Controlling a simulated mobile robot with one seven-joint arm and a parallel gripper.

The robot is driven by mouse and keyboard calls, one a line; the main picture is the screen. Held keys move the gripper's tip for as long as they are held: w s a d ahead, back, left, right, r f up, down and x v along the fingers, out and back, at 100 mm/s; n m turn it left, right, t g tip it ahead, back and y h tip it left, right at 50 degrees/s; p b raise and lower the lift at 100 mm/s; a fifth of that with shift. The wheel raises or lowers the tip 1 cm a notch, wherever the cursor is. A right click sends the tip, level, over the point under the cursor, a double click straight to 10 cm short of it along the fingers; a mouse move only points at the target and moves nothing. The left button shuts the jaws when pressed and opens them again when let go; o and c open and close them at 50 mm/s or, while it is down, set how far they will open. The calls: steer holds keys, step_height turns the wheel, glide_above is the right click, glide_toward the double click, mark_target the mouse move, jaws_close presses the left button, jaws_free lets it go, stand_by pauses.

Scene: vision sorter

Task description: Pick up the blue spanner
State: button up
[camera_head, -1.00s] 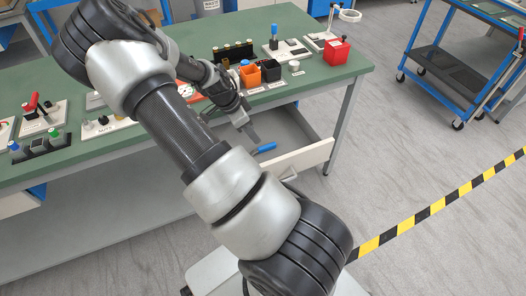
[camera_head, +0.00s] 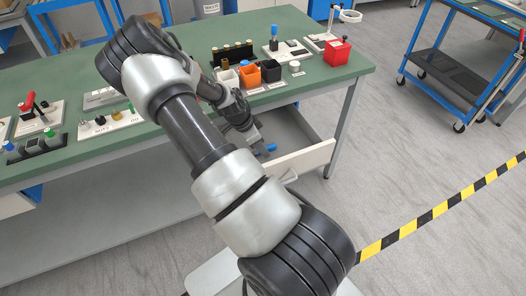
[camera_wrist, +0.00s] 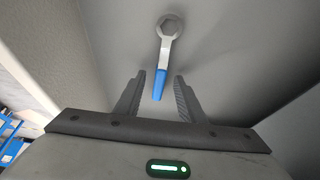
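The blue spanner (camera_wrist: 160,82) lies on the grey floor of the open drawer (camera_head: 305,159) under the green workbench. In the wrist view its silver head points away from me and its blue handle end reaches between my fingertips. My gripper (camera_wrist: 157,88) is open, with one finger on each side of the handle and a gap on both sides. In the head view only a bit of the blue handle (camera_head: 271,148) shows beside my gripper (camera_head: 262,150); my fingers and wrist hide the rest. I cannot tell the exact height of the fingers above the drawer floor.
The drawer's front panel and side walls stand close around my gripper. A blue cart (camera_head: 455,70) stands off to the right.

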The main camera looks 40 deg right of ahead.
jaws_close()
step_height(320, 180, up, 10)
steer(key=p, duration=0.2)
stand_by(0.4)
